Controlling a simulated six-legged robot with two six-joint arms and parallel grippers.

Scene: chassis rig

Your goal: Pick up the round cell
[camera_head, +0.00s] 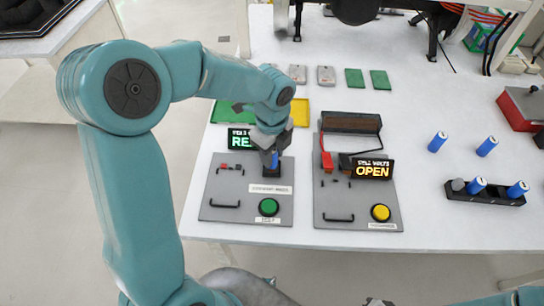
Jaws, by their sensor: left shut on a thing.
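My left gripper (272,148) points down over the left grey panel (222,190). It is shut on a round blue cell (274,160), which stands upright at the black holder (271,171) on that panel. The jaws hide the upper part of the cell, and I cannot tell whether its lower end is clear of the holder. Other blue cells lie on the table at the right (437,142) (487,146). Blue cells (476,185) (517,189) also sit in a black rack (499,199).
The left display (240,139) is partly hidden by my gripper. The right panel (340,205) has a display (373,169) reading "OPEN", a red clip (327,160) and a yellow button (381,212). A green button (268,207) is on the left panel. Table between right panel and rack is clear.

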